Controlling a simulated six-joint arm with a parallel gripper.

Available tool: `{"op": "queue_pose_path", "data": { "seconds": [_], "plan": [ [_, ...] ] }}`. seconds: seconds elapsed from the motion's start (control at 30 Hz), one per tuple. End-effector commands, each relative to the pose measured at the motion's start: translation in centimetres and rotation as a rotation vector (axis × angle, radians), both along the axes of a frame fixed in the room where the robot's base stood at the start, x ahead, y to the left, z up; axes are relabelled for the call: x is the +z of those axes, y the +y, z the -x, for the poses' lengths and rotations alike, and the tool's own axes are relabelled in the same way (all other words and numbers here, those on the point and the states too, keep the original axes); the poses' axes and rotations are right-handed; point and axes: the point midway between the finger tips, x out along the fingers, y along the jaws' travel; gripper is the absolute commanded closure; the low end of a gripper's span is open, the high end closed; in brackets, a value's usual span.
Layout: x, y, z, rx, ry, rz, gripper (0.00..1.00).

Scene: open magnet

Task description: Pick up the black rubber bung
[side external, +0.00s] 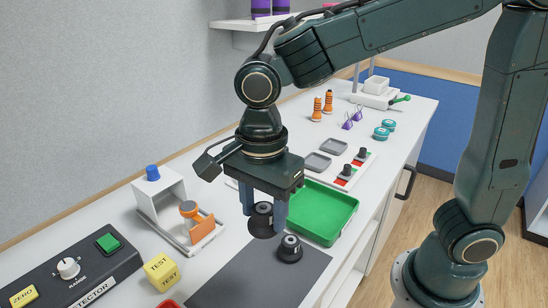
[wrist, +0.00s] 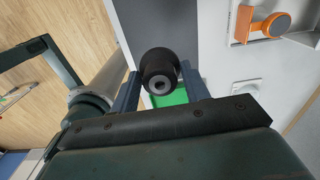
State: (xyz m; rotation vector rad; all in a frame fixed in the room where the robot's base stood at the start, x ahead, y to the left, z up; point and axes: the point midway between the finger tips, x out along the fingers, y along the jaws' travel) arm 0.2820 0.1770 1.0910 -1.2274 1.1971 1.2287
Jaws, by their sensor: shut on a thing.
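The black rubber bung (side external: 262,221) is a dark tapered piece with a lighter centre on top. My gripper (side external: 264,214) points down with its two blue-grey fingers on either side of the bung, shut on it. In the wrist view the bung (wrist: 160,72) sits between the fingertips, its round end with a pale hole facing the camera. It is over the far edge of the dark grey mat (side external: 250,278). I cannot tell whether its base touches the surface. A second dark piece with a pale ring on top (side external: 289,248) stands beside it, apart, on the mat.
A green tray (side external: 325,238) lies just behind and right of my gripper. An orange-and-white stand (side external: 195,228) and a yellow test block (side external: 161,271) are to the left. A detector box (side external: 75,270) is at front left. Grey dishes (side external: 318,161) are farther back.

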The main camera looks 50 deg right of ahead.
Motion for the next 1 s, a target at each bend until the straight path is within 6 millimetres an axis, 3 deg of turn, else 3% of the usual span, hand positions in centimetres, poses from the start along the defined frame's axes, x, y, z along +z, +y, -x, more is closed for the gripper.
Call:
{"op": "queue_pose_path", "data": {
  "seconds": [0.1, 0.33, 1.0],
  "plan": [
    [2.2, 0.1, -0.1, 0.0, -0.005, -0.002, 0.77],
    [4.7, 0.0, -0.1, 0.0, -0.003, -0.001, 0.77],
    [5.3, 0.0, 0.0, 0.0, -0.001, 0.0, 0.77]
  ]
}}
